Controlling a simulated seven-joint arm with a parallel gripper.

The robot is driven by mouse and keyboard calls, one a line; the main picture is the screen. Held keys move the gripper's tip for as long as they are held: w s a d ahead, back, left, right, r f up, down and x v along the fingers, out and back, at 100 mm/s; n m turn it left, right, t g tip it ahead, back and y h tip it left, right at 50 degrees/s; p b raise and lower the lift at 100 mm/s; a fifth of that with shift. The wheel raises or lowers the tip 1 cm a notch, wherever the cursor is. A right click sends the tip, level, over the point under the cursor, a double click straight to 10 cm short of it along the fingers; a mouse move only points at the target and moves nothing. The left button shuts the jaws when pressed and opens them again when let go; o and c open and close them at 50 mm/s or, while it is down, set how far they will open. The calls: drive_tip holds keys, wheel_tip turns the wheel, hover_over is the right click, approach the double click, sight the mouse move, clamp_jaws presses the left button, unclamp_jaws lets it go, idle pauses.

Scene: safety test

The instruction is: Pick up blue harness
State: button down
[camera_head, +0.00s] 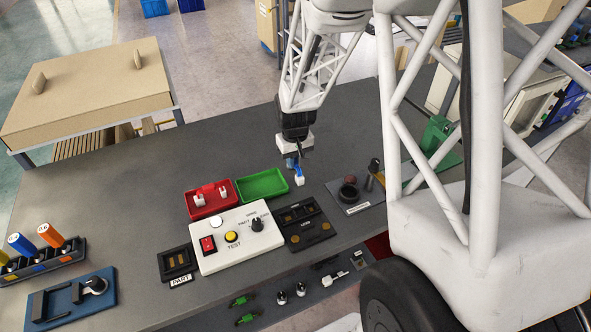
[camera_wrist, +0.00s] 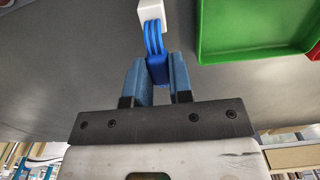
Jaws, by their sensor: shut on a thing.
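The blue harness (camera_wrist: 154,42) is a set of blue wires with a blue end piece and a white connector. My gripper (camera_wrist: 158,75) is shut on its blue end piece, and the white connector points away from the jaws. In the head view my gripper (camera_head: 293,160) is over the grey table, just right of the green tray, with the harness (camera_head: 298,175) hanging below it. I cannot tell for sure whether the white connector touches the table.
The green tray (camera_head: 241,188) and a red tray (camera_head: 188,206) with white connectors stand left of my gripper. A white test box (camera_head: 206,262) with knobs and dark fixtures (camera_head: 299,246) are in front. A blue fixture (camera_head: 111,310) and a marker rack (camera_head: 66,259) are at left.

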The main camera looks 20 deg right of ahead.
drive_tip(key=shift+r, duration=0.15)
drive_tip(key=shift+r, duration=3.05)
